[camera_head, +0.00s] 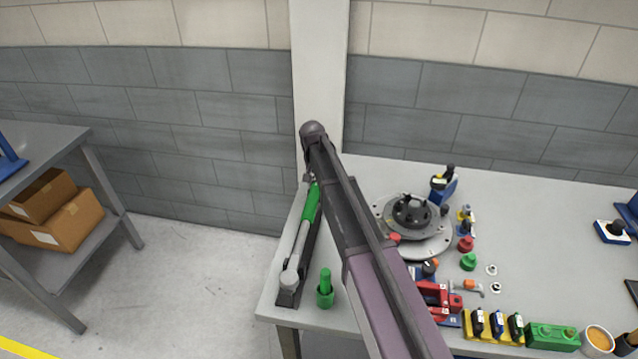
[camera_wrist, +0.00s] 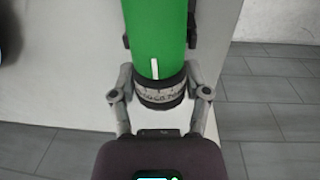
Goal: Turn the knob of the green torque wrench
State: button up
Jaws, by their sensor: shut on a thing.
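The green torque wrench (camera_head: 311,203) lies along a dark holder (camera_head: 288,297) at the left edge of the table, its silver head toward the front. In the wrist view its green handle (camera_wrist: 160,35) runs up the middle, with a white mark above the grey, scaled knob (camera_wrist: 160,93). My gripper (camera_wrist: 160,95) has one finger on each side of the knob and is shut on it. In the head view my arm covers the gripper and the knob end of the wrench.
The grey table (camera_head: 560,225) carries a round chassis fixture (camera_head: 412,215) right of my arm. A green socket piece (camera_head: 325,290) stands right of the wrench head. Several small parts and a green block (camera_head: 552,337) line the front edge. Shelves with cardboard boxes (camera_head: 62,222) stand left, across open floor.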

jog(key=h+b, duration=0.1)
jog(key=h, duration=0.2)
jog(key=shift+a+f+g, duration=0.1)
jog(key=shift+f+g, duration=0.05)
jog(key=shift+g, duration=0.15)
jog(key=shift+h+b, duration=0.45)
jog(key=shift+h, duration=0.15)
jog(key=o, duration=1.2)
